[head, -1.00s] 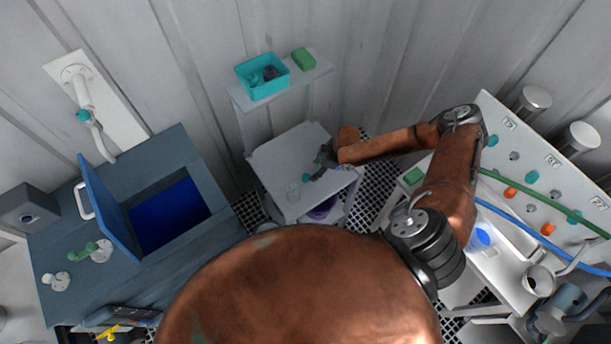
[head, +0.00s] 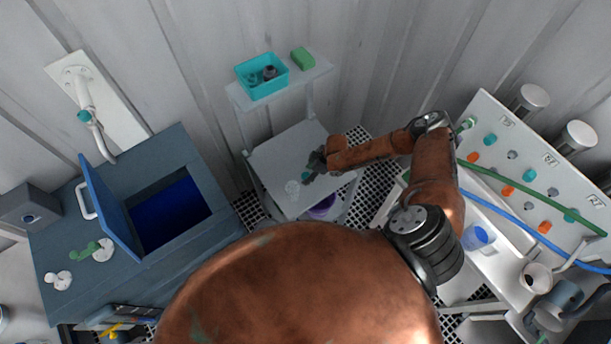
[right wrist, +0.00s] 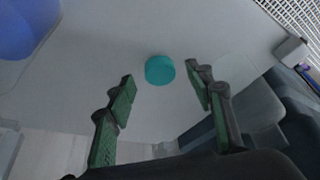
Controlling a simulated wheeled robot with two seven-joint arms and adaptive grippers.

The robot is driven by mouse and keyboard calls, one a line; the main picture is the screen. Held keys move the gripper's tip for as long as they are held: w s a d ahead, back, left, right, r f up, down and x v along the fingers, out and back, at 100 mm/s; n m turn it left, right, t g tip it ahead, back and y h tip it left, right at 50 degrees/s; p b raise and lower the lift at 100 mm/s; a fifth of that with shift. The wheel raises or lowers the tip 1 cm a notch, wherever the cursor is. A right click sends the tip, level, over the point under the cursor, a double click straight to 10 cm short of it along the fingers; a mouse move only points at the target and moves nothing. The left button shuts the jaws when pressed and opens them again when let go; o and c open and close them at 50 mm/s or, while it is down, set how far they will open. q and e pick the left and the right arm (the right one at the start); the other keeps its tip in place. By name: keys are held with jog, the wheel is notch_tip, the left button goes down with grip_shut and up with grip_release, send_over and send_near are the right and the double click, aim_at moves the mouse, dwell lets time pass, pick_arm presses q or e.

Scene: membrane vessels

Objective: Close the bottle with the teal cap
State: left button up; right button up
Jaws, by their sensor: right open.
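The teal cap (head: 306,176) lies on the top of a small grey-white cart (head: 285,155) in the head view. It also shows in the right wrist view (right wrist: 160,70), lying apart from my fingers, just beyond and between the fingertips. My right gripper (right wrist: 160,82) is open and empty, with green-padded fingers on either side of the cap's line. In the head view the right gripper (head: 315,166) is beside the cap. My left gripper is out of view.
A teal bin (head: 262,88) with small items and a green block (head: 303,58) sit on the raised back shelf. A purple object (head: 322,207) is below the cart top. A blue rounded shape (right wrist: 25,25) fills the wrist view's upper left corner. The cart top is otherwise mostly clear.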

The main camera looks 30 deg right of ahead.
jog(key=shift+w+a+f, duration=0.15)
jog(key=shift+f, duration=0.35)
jog(key=shift+c, duration=0.3)
jog(key=c, duration=0.8)
